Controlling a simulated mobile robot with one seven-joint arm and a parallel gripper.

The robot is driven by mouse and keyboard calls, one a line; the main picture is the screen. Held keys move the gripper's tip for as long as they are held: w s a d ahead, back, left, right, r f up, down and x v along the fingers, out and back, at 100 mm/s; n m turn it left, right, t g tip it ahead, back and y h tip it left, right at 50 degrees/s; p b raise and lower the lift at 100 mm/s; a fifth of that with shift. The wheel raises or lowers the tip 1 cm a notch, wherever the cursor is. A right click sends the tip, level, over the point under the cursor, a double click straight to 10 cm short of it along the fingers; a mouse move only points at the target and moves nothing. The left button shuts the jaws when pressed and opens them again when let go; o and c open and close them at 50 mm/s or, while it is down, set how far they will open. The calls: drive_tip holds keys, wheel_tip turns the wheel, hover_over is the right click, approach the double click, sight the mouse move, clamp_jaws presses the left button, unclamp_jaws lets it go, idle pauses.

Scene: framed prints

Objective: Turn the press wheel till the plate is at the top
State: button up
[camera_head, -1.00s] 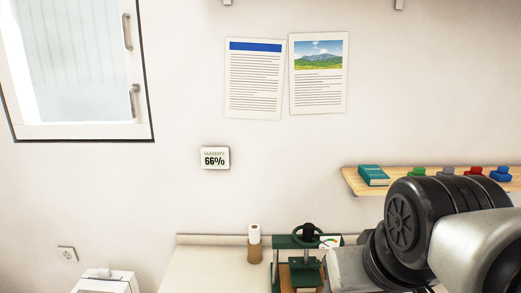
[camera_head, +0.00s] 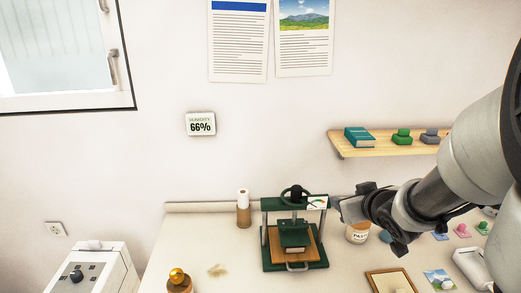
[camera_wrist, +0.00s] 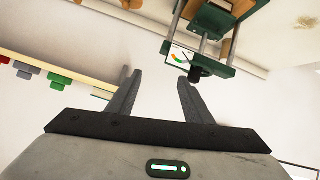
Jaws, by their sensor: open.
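The green press (camera_head: 265,240) stands on the table with its wheel (camera_head: 310,194), a dark ring with a black knob, on top of the crossbar. Its green plate (camera_head: 293,228) hangs low between the posts, over a brown board (camera_head: 308,248); I cannot tell if they touch. My gripper (camera_head: 337,207) is just right of the crossbar, apart from the wheel. In the wrist view the open, empty fingers (camera_wrist: 158,76) point toward the press (camera_wrist: 218,48), which appears upside down. The black knob (camera_wrist: 195,74) is close to the right fingertip there.
A gauge card (camera_head: 317,202) is at the press's top right. A paste jar (camera_head: 357,234) stands under my gripper. A wall shelf (camera_head: 375,147) is above right.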

sight(298, 188)
drive_tip(key=a+n+t+y, duration=0.1)
drive_tip(key=a+n+y, duration=0.1)
drive_tip(key=a+y, duration=0.3)
drive_tip(key=b+x, duration=0.4)
drive_tip(key=x, duration=1.3)
drive_tip(key=shift+d+f, duration=0.1)
drive_tip(key=shift+f, duration=0.1)
drive_tip(key=c, duration=1.1)
drive_tip(key=shift+o, duration=0.2)
drive_tip(key=shift+r+p, duration=0.15)
drive_tip(key=shift+p, duration=0.3)
